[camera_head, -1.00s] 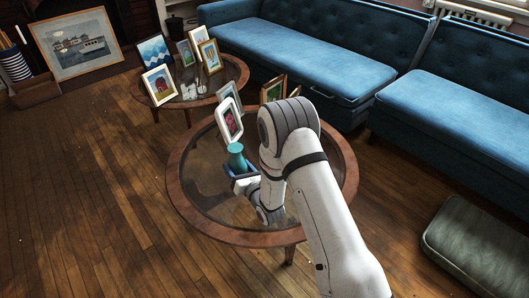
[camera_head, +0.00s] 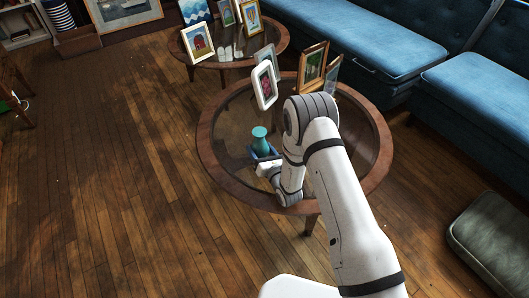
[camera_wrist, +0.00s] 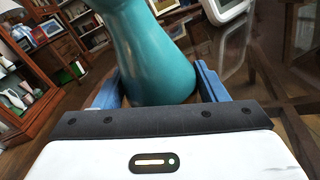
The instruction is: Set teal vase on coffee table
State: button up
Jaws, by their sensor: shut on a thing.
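The teal vase (camera_head: 260,139) stands upright over the glass top of the round, wood-rimmed coffee table (camera_head: 213,163). My gripper (camera_head: 262,153) is shut around the vase's lower body, its blue fingers on either side. In the wrist view the vase (camera_wrist: 150,55) fills the middle between the two blue fingers of my gripper (camera_wrist: 155,88). The base of the vase is hidden by the gripper, so I cannot tell whether it touches the glass.
A white-framed picture (camera_head: 265,86) stands just behind the vase, with a gold-framed one (camera_head: 312,66) to its right. A second round table (camera_head: 222,64) with several frames is beyond. Blue sofas (camera_head: 345,40) line the back. A dark cushion (camera_head: 493,240) lies at lower right.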

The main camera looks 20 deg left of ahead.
jog(key=shift+f, duration=0.15)
jog(key=o, duration=1.1)
jog(key=shift+r, duration=0.25)
jog(key=p+v, duration=0.2)
jog(key=v, duration=1)
jog(key=shift+r, duration=0.1)
